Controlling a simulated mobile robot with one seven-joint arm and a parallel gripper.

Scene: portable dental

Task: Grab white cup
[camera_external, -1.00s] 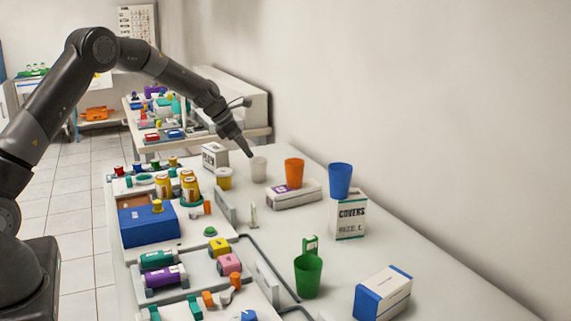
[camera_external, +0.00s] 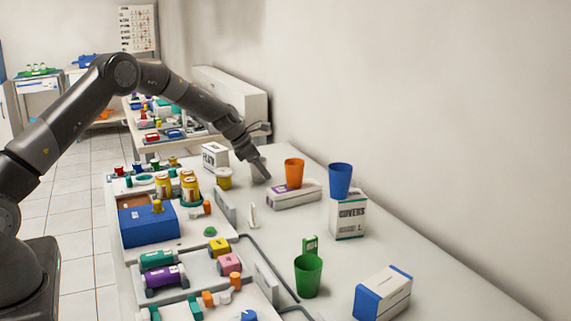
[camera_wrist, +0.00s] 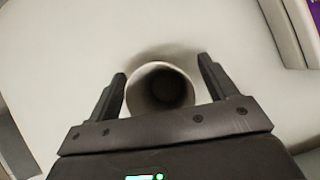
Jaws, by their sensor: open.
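The white cup (camera_wrist: 139,73) stands upright on the table in the wrist view, and I look down into its dark inside. My gripper (camera_wrist: 161,80) is open, with one finger on each side of the cup. Small gaps show between the fingers and the cup, most clearly on the right. In the external view my gripper (camera_external: 262,172) reaches down to the table, and the cup is hidden behind it.
An orange cup (camera_external: 294,173) stands on a white box (camera_external: 292,197) just right of my gripper. A blue cup (camera_external: 340,181) stands on another box (camera_external: 348,218). A green cup (camera_external: 308,276) stands nearer the front.

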